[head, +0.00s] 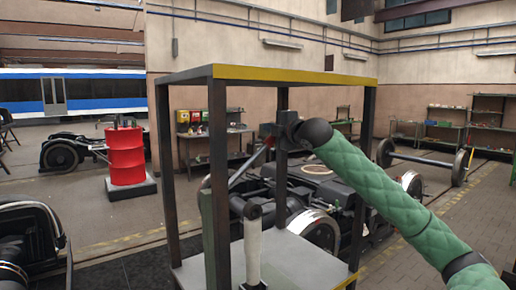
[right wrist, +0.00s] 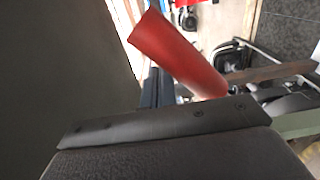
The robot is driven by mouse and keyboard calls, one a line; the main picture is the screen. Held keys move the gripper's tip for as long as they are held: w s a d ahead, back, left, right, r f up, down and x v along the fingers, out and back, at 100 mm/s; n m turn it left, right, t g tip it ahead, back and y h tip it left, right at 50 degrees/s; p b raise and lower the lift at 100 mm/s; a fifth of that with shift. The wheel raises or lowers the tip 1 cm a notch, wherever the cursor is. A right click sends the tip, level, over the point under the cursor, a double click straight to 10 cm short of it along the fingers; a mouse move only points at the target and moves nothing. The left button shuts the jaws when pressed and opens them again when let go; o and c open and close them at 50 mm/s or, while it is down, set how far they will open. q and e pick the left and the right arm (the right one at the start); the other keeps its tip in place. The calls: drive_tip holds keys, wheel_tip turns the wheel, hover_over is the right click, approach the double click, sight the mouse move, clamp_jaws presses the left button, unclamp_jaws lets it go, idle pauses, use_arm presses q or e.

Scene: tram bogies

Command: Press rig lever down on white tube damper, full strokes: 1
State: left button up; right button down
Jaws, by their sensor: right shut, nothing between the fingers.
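The white tube damper (head: 253,248) stands upright inside the rig frame (head: 211,170), above its pale base plate (head: 305,265). The rig lever (head: 241,176) slants up to the right, its red end close to my right gripper (head: 268,131). My right gripper is shut and empty at the lever's upper end, under the frame's top. In the right wrist view a red grip (right wrist: 180,55) lies just beyond the dark gripper part at the bottom. I cannot tell whether they touch. My left gripper is not in view.
Frame posts and the yellow-edged top (head: 295,76) stand close around my right arm. A bogie with wheels (head: 320,230) is behind the rig. A red drum (head: 126,155) stands at left.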

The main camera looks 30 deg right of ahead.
drive_tip(key=shift+d+f, duration=0.25)
idle(0.3)
drive_tip(key=shift+w+d+f+b, duration=0.1)
drive_tip(key=shift+d+f+b, duration=0.25)
drive_tip(key=shift+d+f, duration=0.3)
drive_tip(key=shift+d+f+b, duration=0.3)
drive_tip(key=shift+d+f, duration=0.15)
drive_tip(key=shift+f, duration=0.45)
drive_tip(key=shift+d+f+b, duration=0.4)
drive_tip(key=shift+d+f, duration=0.1)
drive_tip(key=shift+f, duration=0.3)
drive_tip(key=shift+d+f+b, duration=0.35)
drive_tip(key=shift+d+f, duration=0.15)
drive_tip(key=shift+f, duration=0.4)
